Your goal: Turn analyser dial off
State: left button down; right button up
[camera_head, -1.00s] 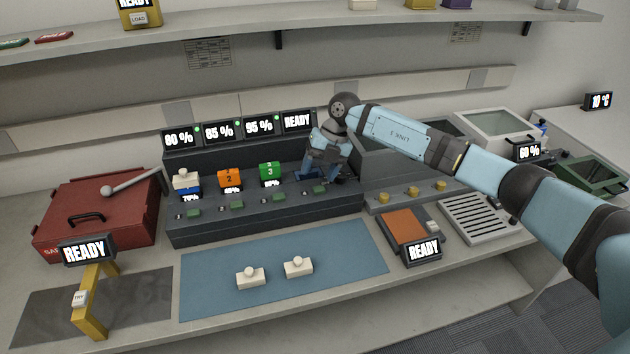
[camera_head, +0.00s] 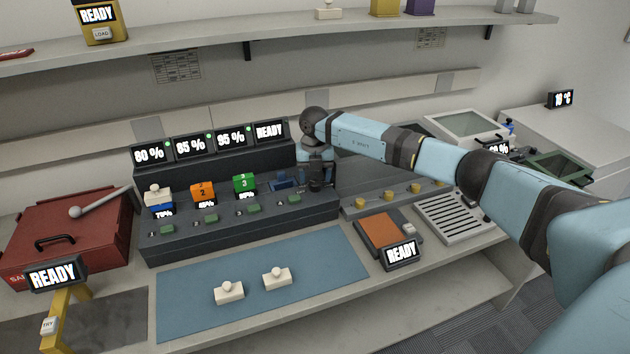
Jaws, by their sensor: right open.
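A low dark panel right of the charger bank carries several yellow knobs; the left (camera_head: 360,202), middle (camera_head: 388,195) and right (camera_head: 414,188) ones show clearly. No label shows which of them is the analyser dial, and their settings are too small to read. My right gripper (camera_head: 317,188) points down at the right end of the charger bank, left of the knobs and apart from them. It is open, and I see nothing held in it. My left gripper is out of view.
The charger bank (camera_head: 240,222) holds white, orange and green radios; its blue right bay (camera_head: 285,181) looks empty. A blue mat (camera_head: 325,262) bears two white blocks. An orange-topped device (camera_head: 381,232) and a slotted tray (camera_head: 456,216) stand in front of the knobs.

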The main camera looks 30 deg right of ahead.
jog(key=shift+f, duration=1.2)
jog(key=c, duration=0.9)
jog(key=shift+n, duration=0.5)
jog(key=n+b, duration=0.1)
jog(key=n, duration=0.2)
jog(key=shift+n, duration=0.3)
jog(key=n+b, duration=0.1)
jog(key=n, duration=0.3)
jog(key=shift+n, duration=0.3)
